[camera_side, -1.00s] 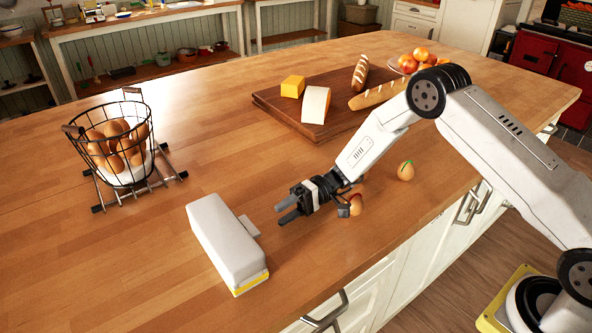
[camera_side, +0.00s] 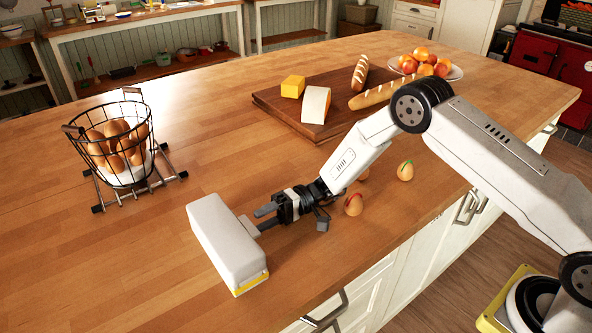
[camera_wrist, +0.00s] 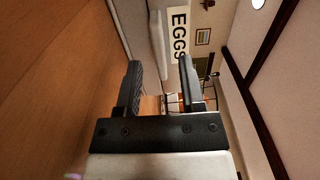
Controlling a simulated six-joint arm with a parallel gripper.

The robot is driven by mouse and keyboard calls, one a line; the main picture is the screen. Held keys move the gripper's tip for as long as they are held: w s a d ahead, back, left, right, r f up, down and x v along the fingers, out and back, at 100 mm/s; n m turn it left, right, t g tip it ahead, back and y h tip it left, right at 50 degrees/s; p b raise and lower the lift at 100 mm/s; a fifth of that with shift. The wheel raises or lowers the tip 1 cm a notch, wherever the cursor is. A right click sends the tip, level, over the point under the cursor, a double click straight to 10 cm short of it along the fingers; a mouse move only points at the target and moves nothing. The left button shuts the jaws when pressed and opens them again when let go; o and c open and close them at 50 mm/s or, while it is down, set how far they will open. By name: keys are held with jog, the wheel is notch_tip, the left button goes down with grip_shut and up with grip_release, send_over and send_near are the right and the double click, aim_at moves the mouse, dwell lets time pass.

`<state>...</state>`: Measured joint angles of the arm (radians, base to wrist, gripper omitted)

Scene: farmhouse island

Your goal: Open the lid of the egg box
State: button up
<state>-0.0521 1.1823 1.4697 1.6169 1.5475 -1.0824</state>
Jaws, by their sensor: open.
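The egg box (camera_side: 222,238) is a long white box with a yellow strip along its bottom edge. It lies on the wooden island with its lid down. A small grey tab (camera_side: 247,224) sticks out from its right side. My gripper (camera_side: 261,219) is open, low beside that side, with its fingertips close to the tab. I cannot tell whether they touch it. In the wrist view my gripper (camera_wrist: 161,68) has its fingers apart, with pale box surfaces and the lettering EGGS (camera_wrist: 180,35) beyond them.
Loose eggs lie under and beside my arm, one with a red band (camera_side: 353,204) and one with a green band (camera_side: 405,171). A wire basket of eggs (camera_side: 115,148) stands at left. A board (camera_side: 270,100) with cheese and bread is behind. The wood left of the box is clear.

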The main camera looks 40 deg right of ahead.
aim_at(230, 231)
jog(key=shift+a, duration=1.5)
grip_shut()
dwell(0.4)
